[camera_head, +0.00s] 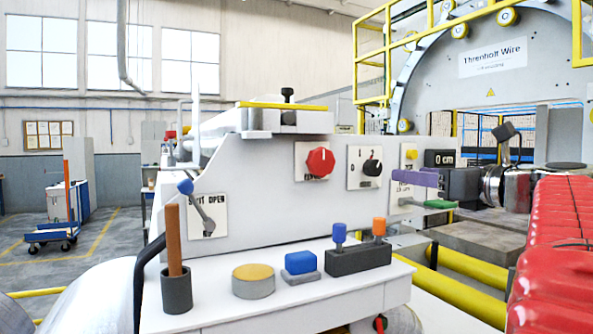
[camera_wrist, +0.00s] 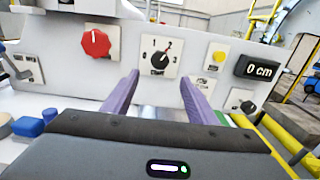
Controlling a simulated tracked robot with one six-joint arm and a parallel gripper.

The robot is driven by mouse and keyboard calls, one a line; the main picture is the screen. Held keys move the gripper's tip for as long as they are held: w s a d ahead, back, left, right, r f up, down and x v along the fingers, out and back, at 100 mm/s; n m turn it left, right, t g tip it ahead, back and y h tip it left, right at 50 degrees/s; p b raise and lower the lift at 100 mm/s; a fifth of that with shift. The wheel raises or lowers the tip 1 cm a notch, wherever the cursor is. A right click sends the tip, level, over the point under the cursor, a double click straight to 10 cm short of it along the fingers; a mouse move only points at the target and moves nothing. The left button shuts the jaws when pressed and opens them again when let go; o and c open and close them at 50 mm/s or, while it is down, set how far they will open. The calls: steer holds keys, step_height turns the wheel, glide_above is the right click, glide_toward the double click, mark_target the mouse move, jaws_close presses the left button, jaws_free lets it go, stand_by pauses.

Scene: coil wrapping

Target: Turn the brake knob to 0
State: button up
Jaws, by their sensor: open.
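A black knob (camera_head: 373,168) sits on a white numbered plate on the grey machine panel. My gripper (camera_head: 399,188) is open and empty, just right of the knob in the head view. In the wrist view its purple fingers (camera_wrist: 159,76) reach up below the knob, one to each side, apart from it.
A red knob (camera_head: 320,162) is left of the black one; a yellow button (camera_wrist: 219,57) and a "0 cm" display (camera_wrist: 257,69) are right. A blue-tipped lever (camera_head: 200,205) and a shelf with blue and orange controls (camera_head: 358,259) are nearby. Red coils (camera_head: 560,240) stand right.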

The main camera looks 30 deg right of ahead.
mark_target(377, 170)
steer(key=w, duration=0.4)
steer(key=w+d, duration=0.1)
steer(key=w, duration=0.7)
steer(key=shift+w+d, duration=0.15)
steer(key=c, duration=1.1)
steer(key=shift+o, duration=0.2)
steer(key=shift+d, duration=0.35)
steer(key=shift+a+f, duration=0.1)
steer(key=shift+a, duration=0.15)
